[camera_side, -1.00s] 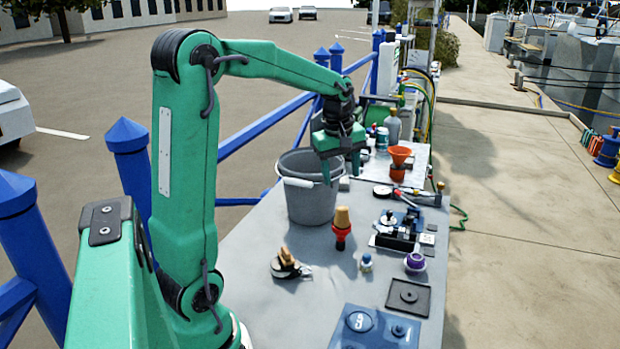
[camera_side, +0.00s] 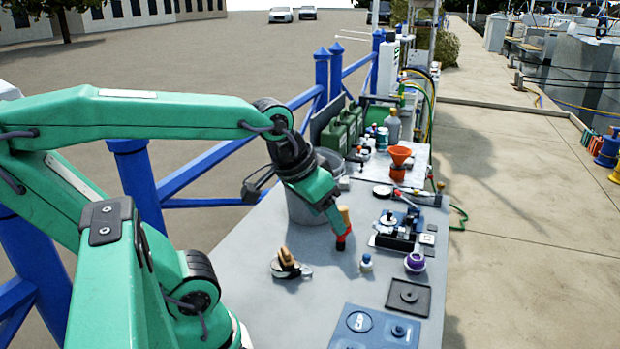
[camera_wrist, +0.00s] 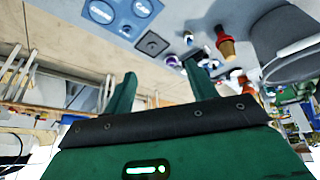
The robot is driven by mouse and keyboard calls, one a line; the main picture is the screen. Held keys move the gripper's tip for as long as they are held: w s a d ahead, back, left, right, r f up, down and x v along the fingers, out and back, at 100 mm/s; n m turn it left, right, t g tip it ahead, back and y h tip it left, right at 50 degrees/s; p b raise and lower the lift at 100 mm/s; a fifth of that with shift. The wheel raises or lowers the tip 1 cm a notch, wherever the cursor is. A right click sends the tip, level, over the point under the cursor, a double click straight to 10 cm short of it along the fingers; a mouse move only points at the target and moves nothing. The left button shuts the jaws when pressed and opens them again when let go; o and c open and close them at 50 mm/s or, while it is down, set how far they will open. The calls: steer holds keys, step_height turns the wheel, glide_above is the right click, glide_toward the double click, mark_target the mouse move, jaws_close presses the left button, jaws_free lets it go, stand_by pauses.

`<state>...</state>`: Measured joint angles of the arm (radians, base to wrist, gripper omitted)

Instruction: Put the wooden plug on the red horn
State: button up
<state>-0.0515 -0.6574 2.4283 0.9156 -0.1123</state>
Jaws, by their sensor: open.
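The wooden plug (camera_side: 345,214) is a tan, tapered piece standing upright. It appears to sit in the top of the red horn (camera_side: 343,243), which stands on the grey table in front of the bucket. The plug (camera_wrist: 227,48) and red horn (camera_wrist: 219,33) also show in the wrist view, to the right of my fingers and apart from them. My gripper (camera_side: 338,229) is open and empty, tilted downward. In the side view its fingers overlap the left of the plug and horn; whether they touch cannot be told there. Both fingers (camera_wrist: 163,88) show spread in the wrist view.
A grey bucket (camera_side: 304,212) stands close behind my gripper. A wooden-topped round item (camera_side: 287,264), a small blue-capped bottle (camera_side: 366,263) and a purple piece (camera_side: 414,262) stand nearby. A black device (camera_side: 398,232) lies to the right. The table's front left is clear.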

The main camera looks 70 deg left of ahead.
steer(key=shift+s+d+f+m, duration=0.2)
steer(key=shift+s+d+m, duration=0.1)
steer(key=shift+s+m, duration=0.15)
steer(key=shift+s+d+f+m, duration=0.2)
steer(key=shift+s+d+m, duration=0.1)
steer(key=shift+s+m, duration=0.15)
